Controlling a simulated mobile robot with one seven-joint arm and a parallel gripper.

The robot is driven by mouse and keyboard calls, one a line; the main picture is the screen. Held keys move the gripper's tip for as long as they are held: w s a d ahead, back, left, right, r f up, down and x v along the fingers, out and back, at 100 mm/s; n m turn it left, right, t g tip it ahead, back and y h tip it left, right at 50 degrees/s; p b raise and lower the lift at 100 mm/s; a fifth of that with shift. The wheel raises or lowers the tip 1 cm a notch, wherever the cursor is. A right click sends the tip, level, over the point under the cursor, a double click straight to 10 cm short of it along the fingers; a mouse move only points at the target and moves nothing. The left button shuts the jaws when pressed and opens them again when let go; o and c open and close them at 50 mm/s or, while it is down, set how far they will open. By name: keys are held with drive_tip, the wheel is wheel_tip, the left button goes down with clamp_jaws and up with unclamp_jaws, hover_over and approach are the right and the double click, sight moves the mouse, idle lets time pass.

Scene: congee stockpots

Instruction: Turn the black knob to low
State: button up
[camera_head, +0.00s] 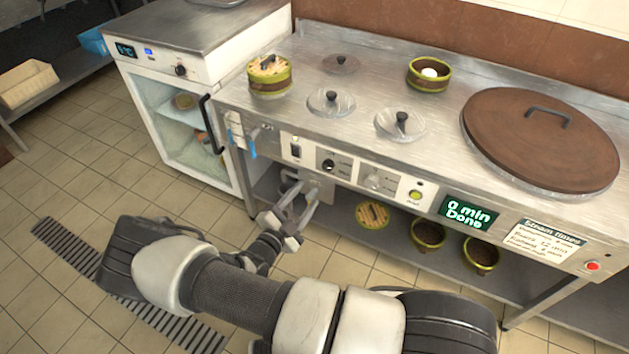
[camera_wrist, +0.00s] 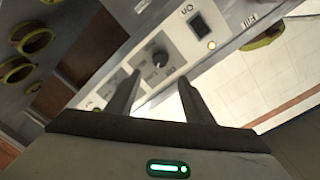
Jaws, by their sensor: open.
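The black knob (camera_head: 328,165) sits on a light plate on the steel counter's front panel, left of a silver knob (camera_head: 374,181). In the wrist view, the black knob (camera_wrist: 160,60) shows just beyond and between my fingertips, with small print beside it that I cannot read. My gripper (camera_head: 302,186) is open and empty, below and left of the black knob in the head view. In the wrist view, my gripper (camera_wrist: 159,77) has its two fingers spread. They appear apart from the knob.
A rocker switch (camera_head: 296,151) lies left of the knob. Glass lids (camera_head: 331,102) and a large brown lid (camera_head: 540,140) are on the counter. A glass-door fridge (camera_head: 190,130) stands left.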

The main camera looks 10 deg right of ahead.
drive_tip(key=v, duration=0.4)
drive_tip(key=shift+s+a, duration=0.25)
drive_tip(key=shift+s, duration=0.1)
drive_tip(key=s+d+r+m+g, duration=0.35)
drive_tip(key=r+m+g, duration=0.25)
drive_tip(key=r+m, duration=0.5)
drive_tip(key=s+d+r+m+g, duration=0.2)
drive_tip(key=d+r+m+g, duration=0.4)
drive_tip(key=m, duration=0.9)
drive_tip(key=s+r+m+t+y, duration=0.1)
drive_tip(key=s+r+m+y, duration=0.35)
drive_tip(key=r+m, duration=0.45)
drive_tip(key=s+d+r+m+t+y+p, duration=0.1)
drive_tip(key=s+r+m+t+y, duration=0.15)
drive_tip(key=s+r+m, duration=0.55)
drive_tip(key=s+r+m+t+y, duration=0.15)
drive_tip(key=r+m+y, duration=0.25)
drive_tip(key=r+m, duration=0.55)
wheel_tip(320, 180, up, 18)
drive_tip(key=m+g+p, duration=0.1)
drive_tip(key=m+p, duration=0.1)
drive_tip(key=p, duration=1.9)
drive_tip(key=shift+s+f, duration=0.2)
drive_tip(key=shift+s, duration=0.15)
